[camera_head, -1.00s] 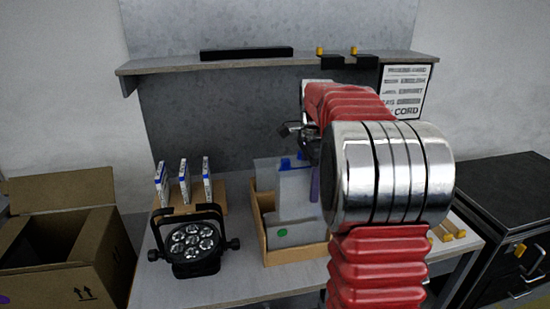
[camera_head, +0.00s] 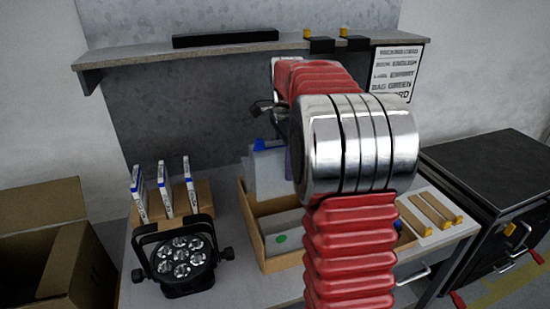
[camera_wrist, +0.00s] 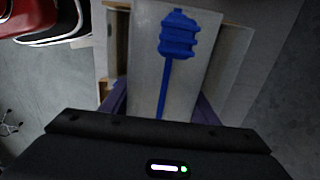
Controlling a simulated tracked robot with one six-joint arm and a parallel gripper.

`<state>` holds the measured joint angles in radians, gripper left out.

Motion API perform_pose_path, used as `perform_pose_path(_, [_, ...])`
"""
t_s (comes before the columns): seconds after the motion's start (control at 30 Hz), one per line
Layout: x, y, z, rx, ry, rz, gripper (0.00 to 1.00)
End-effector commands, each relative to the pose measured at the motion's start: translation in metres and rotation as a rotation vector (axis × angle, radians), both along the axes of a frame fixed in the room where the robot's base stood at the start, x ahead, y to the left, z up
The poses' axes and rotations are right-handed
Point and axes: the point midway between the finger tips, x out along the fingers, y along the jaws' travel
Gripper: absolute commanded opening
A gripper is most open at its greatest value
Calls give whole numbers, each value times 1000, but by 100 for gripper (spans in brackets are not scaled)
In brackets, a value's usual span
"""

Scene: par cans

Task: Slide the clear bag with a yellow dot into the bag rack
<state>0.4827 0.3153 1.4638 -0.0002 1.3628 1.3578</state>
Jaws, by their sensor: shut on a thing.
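My gripper (camera_wrist: 162,100) is shut on a clear, greyish flat bag (camera_wrist: 188,85) with a blue shape (camera_wrist: 178,38) on it. Purple fingers show along both of its sides in the wrist view. In the head view a grey bag with a blue top (camera_head: 268,172) stands upright at the wooden rack (camera_head: 255,240), partly behind my arm. Whether its lower edge is inside or above the rack I cannot tell. No yellow dot shows. A bag with a green dot (camera_head: 281,239) is at the rack's front. My fingertips are hidden in the head view.
A black stage light (camera_head: 182,258) and a wooden stand with upright white cards (camera_head: 167,190) are left of the rack. A shelf (camera_head: 240,48) overhangs the bench. A white tray with wooden strips (camera_head: 430,212) lies right of my arm.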

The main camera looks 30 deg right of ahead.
Motion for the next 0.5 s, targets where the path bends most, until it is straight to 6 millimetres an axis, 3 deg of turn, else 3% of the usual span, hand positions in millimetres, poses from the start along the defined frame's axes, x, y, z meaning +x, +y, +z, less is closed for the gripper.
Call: perform_pose_path(0.5, [4, 6, 0, 0, -1, 14, 35])
